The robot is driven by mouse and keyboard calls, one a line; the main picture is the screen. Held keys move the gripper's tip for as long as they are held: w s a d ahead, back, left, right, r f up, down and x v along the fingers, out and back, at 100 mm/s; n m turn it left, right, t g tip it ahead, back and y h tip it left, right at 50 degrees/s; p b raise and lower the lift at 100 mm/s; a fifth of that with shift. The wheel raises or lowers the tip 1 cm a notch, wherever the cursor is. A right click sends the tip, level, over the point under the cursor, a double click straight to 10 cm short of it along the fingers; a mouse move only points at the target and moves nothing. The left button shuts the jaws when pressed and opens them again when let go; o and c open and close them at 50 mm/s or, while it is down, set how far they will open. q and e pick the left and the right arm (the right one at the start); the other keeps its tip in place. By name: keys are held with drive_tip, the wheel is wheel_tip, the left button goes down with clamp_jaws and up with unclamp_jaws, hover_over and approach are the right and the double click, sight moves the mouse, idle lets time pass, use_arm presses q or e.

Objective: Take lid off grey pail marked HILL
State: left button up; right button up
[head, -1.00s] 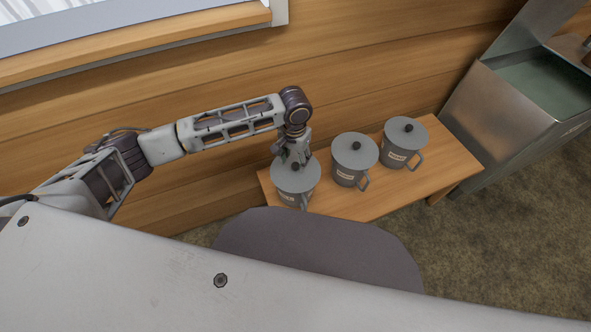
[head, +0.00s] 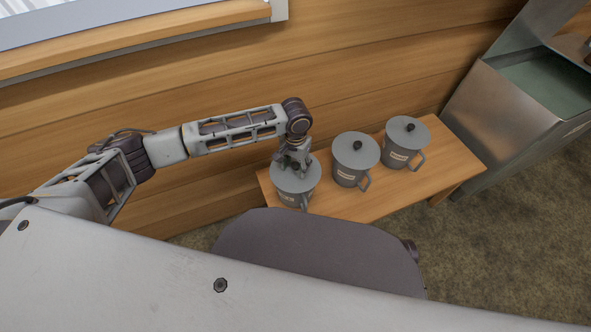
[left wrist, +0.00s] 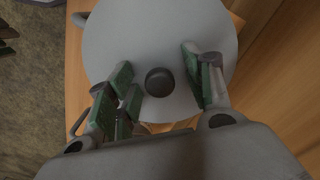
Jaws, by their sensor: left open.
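Three grey lidded pails stand in a row on a wooden bench. Each has a flat grey lid with a dark round knob, a side handle and a pale label too small to read, so I cannot tell which says HILL. My left gripper (head: 293,164) is over the leftmost pail (head: 290,199). In the left wrist view its open fingers (left wrist: 159,76) stand on either side of the dark knob (left wrist: 158,82), apart from it. The lid (left wrist: 120,35) sits on the pail. The middle pail (head: 346,176) and right pail (head: 397,157) are closed. My right gripper is not seen.
The bench (head: 440,165) stands against the wood-plank wall (head: 380,60), with bare top at its right end. A metal tank (head: 510,105) is just right of the bench. A window sill (head: 140,38) is at upper left. Carpet (head: 510,240) lies in front.

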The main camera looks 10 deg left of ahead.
sight(296, 164)
use_arm(q)
clamp_jaws()
idle(0.4)
drive_tip(key=shift+r, duration=0.15)
drive_tip(key=shift+r, duration=0.5)
wheel_tip(296, 164, up, 7)
drive_tip(key=shift+f+p, duration=0.15)
drive_tip(key=shift+p, duration=1)
drive_tip(key=shift+r, duration=1.05)
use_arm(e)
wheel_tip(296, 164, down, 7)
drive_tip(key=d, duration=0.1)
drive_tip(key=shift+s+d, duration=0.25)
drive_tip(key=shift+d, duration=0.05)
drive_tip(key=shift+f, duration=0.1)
